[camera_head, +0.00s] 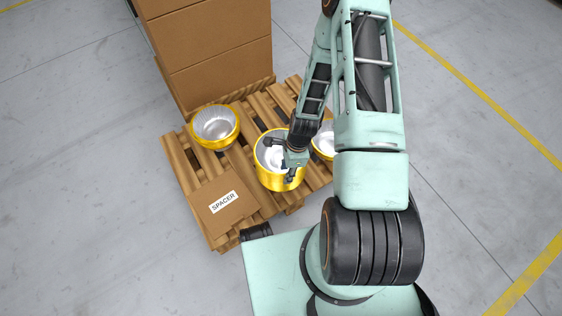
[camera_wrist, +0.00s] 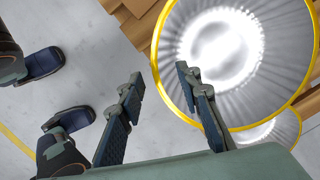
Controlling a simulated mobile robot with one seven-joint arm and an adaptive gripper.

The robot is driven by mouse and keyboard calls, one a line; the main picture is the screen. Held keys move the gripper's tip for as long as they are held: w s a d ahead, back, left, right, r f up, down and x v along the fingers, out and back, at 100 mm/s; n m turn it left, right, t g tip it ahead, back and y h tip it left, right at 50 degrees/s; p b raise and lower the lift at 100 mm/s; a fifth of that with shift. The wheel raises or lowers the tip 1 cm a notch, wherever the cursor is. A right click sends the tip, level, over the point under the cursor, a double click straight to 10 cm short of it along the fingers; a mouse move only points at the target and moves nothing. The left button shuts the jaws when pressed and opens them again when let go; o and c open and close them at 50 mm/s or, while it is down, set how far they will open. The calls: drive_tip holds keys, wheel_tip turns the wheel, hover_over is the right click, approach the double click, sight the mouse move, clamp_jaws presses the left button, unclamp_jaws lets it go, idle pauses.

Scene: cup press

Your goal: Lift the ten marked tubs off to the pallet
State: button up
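Three silver tubs with yellow rims show on the pallet (camera_head: 184,168) in the head view. The left tub (camera_head: 215,124) is in plain view and looks empty. The middle tub (camera_head: 267,178) is under my gripper (camera_head: 290,177), and its yellow side shows. The right tub (camera_head: 325,146) is partly hidden by my arm. In the wrist view my gripper (camera_wrist: 159,74) is open, with the near tub's rim (camera_wrist: 160,83) seen between its fingertips; contact is unclear. A second tub (camera_wrist: 285,130) shows partly at lower right. No marks are readable on the tubs.
A tall cardboard box stack (camera_head: 218,55) stands at the pallet's back. A flat cardboard piece labelled SPACER (camera_head: 228,217) lies at the front left. Grey floor (camera_head: 75,190) is clear to the left. Yellow floor lines (camera_head: 485,95) run at the right.

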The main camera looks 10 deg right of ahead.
drive_tip(key=f, duration=0.3)
drive_tip(key=shift+w+a+b, duration=0.1)
drive_tip(key=shift+a+b, duration=0.15)
drive_tip(key=shift+b, duration=0.05)
drive_tip(key=shift+r, duration=0.1)
clamp_jaws()
